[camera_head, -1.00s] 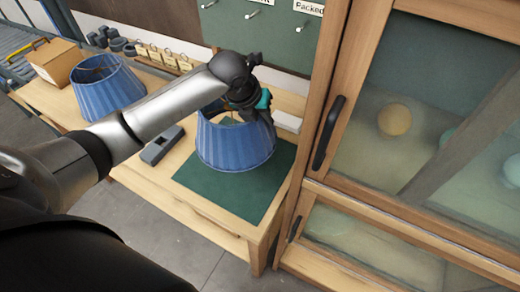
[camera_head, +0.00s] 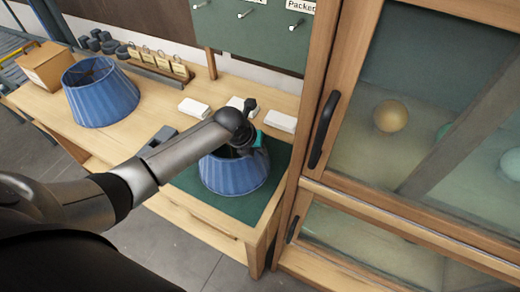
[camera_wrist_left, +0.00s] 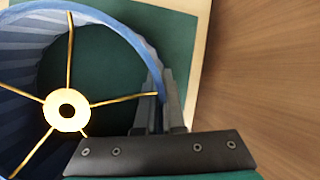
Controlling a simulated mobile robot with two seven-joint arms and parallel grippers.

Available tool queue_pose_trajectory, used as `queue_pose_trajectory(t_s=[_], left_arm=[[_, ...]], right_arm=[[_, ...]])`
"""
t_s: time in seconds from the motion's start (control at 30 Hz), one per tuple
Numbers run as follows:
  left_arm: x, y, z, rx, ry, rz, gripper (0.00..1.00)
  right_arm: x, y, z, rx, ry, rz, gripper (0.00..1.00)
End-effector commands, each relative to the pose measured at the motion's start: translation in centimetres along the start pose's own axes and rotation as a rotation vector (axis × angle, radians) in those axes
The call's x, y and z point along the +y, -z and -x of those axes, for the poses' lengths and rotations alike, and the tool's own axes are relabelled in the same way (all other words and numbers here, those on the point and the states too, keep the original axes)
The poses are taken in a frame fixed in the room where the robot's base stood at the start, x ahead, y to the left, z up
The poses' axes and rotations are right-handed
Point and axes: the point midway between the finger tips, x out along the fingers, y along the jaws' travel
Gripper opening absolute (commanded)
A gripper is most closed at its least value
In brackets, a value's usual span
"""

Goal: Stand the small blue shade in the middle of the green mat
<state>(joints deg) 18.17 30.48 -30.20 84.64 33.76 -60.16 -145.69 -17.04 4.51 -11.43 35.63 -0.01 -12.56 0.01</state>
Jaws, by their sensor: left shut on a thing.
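The small blue shade (camera_head: 233,176) is upright over the green mat (camera_head: 246,207), near its middle. I cannot tell for sure whether its bottom edge touches the mat. My left gripper (camera_head: 250,147) is shut on the right side of the shade's top rim. In the left wrist view the fingers (camera_wrist_left: 160,100) pinch the blue wall (camera_wrist_left: 140,45), and the shade's brass ring and spokes (camera_wrist_left: 67,110) show inside, with green mat (camera_wrist_left: 172,35) below and beyond. My forearm and wrist hide part of the shade's left top. My right gripper is out of view.
A larger blue shade (camera_head: 100,94) stands further left on the wooden bench (camera_head: 160,97). White boxes (camera_head: 281,121) lie behind the mat, and a grey block (camera_head: 163,135) is left of it. A cardboard box (camera_head: 48,66) is far left. A glass-fronted cabinet (camera_head: 318,185) stands close on the right.

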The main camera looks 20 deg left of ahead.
Motion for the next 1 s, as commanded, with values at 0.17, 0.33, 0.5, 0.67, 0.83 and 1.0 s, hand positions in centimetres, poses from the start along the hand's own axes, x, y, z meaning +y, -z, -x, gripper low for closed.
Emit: queue_pose_trajectory(t_s=[0.17, 0.33, 0.5, 0.67, 0.83, 1.0], left_arm=[[0.1, 0.1, 0.0, 0.001, -0.001, 0.000, 0.21], [0.0, 0.0, 0.0, 0.001, -0.001, 0.000, 0.37], [0.0, 0.0, 0.0, 0.001, -0.001, 0.000, 0.37], [0.1, 0.0, 0.5, 0.000, -0.001, 0.000, 0.37], [0.1, -0.1, 2.3, -0.001, -0.002, -0.002, 0.37], [0.1, -0.1, 5.0, -0.002, -0.001, -0.003, 0.37]], right_arm=[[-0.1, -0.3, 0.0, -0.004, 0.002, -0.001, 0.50], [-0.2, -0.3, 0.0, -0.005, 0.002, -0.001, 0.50], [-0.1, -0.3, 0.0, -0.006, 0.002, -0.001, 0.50], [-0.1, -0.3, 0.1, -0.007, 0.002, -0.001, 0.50], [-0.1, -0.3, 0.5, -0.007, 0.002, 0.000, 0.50], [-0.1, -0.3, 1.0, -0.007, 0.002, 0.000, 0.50]])
